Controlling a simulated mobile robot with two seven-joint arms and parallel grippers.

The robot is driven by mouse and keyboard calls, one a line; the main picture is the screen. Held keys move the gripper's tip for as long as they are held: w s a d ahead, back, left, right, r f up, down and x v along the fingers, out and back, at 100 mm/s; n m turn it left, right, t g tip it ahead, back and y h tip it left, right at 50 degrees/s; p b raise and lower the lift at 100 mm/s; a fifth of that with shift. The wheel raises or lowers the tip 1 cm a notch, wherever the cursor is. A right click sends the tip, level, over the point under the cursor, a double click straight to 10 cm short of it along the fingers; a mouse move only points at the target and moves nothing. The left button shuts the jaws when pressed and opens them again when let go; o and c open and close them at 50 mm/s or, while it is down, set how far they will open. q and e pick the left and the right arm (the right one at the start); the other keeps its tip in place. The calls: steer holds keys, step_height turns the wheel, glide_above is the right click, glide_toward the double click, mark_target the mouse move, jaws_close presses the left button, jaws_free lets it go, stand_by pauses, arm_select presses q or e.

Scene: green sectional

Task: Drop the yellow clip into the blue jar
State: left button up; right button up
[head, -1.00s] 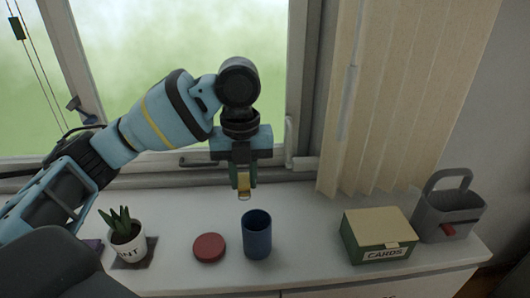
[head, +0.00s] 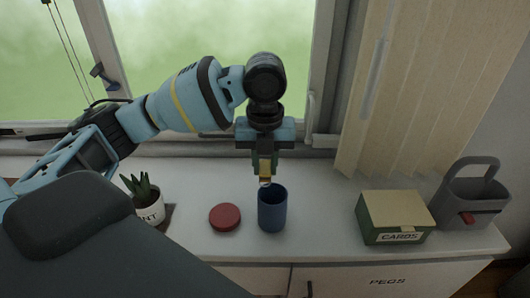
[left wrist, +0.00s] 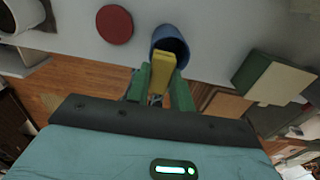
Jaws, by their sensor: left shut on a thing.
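My left gripper (head: 265,170) is shut on the yellow clip (head: 265,168) and points down just above the blue jar (head: 272,212). The jar stands upright and open on the white sill top. In the left wrist view the yellow clip (left wrist: 162,72) sits between the green fingers, with its tip overlapping the near rim of the blue jar (left wrist: 170,42). The clip's lower end is near the jar's mouth; I cannot tell whether it is inside. My right gripper is not in view.
A red lid (head: 225,217) lies left of the jar, and a potted plant (head: 147,206) stands further left. A green card box (head: 395,218) and a grey caddy (head: 472,196) stand to the right. The counter between jar and box is clear.

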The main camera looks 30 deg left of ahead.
mark_target(265, 167)
arm_select(q)
steer(key=shift+f, duration=0.45)
steer(key=o, duration=1)
steer(key=shift+o, duration=0.2)
steer(key=shift+r, duration=3.9)
steer(key=shift+s+f, duration=0.1)
